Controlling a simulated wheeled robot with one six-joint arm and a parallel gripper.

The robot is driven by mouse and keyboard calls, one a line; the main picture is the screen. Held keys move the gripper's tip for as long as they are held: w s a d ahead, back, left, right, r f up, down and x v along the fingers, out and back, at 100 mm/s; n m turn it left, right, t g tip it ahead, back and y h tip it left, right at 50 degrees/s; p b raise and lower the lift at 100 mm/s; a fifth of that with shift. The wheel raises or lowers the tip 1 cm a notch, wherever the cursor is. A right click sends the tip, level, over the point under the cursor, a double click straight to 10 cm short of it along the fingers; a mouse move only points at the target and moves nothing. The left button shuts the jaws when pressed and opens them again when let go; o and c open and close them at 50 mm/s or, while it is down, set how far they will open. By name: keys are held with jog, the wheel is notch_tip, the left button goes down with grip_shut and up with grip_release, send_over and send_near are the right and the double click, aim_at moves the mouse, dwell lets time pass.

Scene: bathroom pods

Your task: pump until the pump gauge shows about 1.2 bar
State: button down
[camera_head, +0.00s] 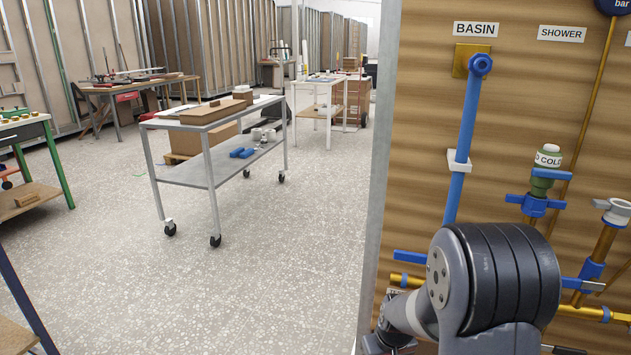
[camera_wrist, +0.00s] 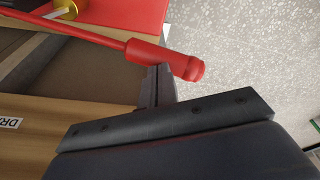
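A red pump lever (camera_wrist: 110,42) with a thick rounded red grip (camera_wrist: 168,61) crosses the upper part of the wrist view. It runs from a red body (camera_wrist: 115,14) beside a brass-coloured part (camera_wrist: 66,9). My gripper (camera_wrist: 163,102) shows as dark finger parts just below the grip. Whether they touch or enclose the grip is unclear, and their opening is hidden. In the head view, a dark blue dial marked "bar" (camera_head: 618,5) is cut off by the top edge, with no reading visible. The lever and gripper are not visible there.
My arm blocks the lower right of the head view. A wooden wall (camera_head: 425,130) carries a blue BASIN pipe (camera_head: 464,140), blue-handled valves (camera_head: 536,204) and brass pipes. A wheeled metal trolley (camera_head: 212,175) stands left of centre. Speckled floor (camera_head: 290,240) is clear between.

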jog(key=s+b+x, duration=0.2)
jog(key=b+x, duration=0.3)
jog(key=x, duration=0.2)
jog(key=r+p, duration=0.4)
jog(key=r, duration=0.1)
jog(key=r+p, duration=0.5)
jog(key=r, duration=0.1)
jog(key=shift+w+d, duration=0.1)
jog(key=shift+w, duration=0.1)
jog(key=shift+f, duration=0.1)
jog(key=shift+r, duration=0.3)
jog(key=shift+f, duration=0.1)
dwell(0.7)
dwell(1.2)
